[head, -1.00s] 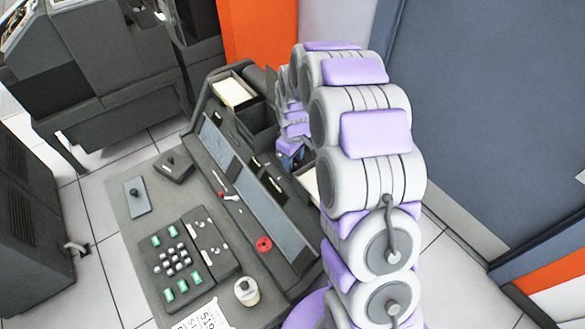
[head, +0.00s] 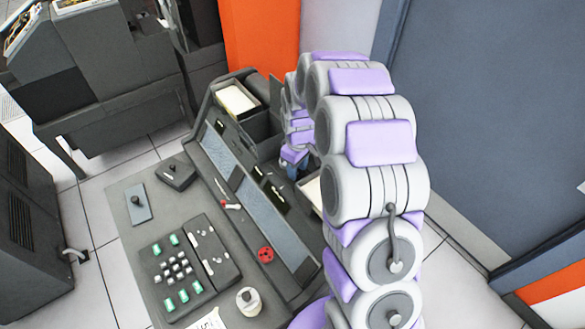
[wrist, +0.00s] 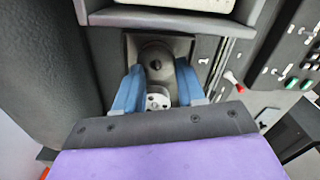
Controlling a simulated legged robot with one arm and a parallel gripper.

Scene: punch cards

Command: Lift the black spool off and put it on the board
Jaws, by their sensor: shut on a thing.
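My gripper (wrist: 157,75) shows in the wrist view with two blue fingers, shut on the black spool (wrist: 156,56). The spool is a dark round piece between the fingers, at a recess in the machine's dark side. A pale disc with small holes (wrist: 158,102) shows nearer the wrist, between the fingers. In the head view my gripper (head: 293,158) is small, beyond the machine's sloped panel, and my arm partly covers it; the spool is hidden there. The grey desk top (head: 120,225) lies to the left; I cannot tell whether it is the board.
The desk holds a keypad (head: 180,265), a blue-grey plate with a knob (head: 138,203), a black block (head: 176,173) and a white jar (head: 249,299). A red knob (head: 266,254) and small levers stand on the panel. A card tray (head: 237,98) is behind. The desk's left part has bare room.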

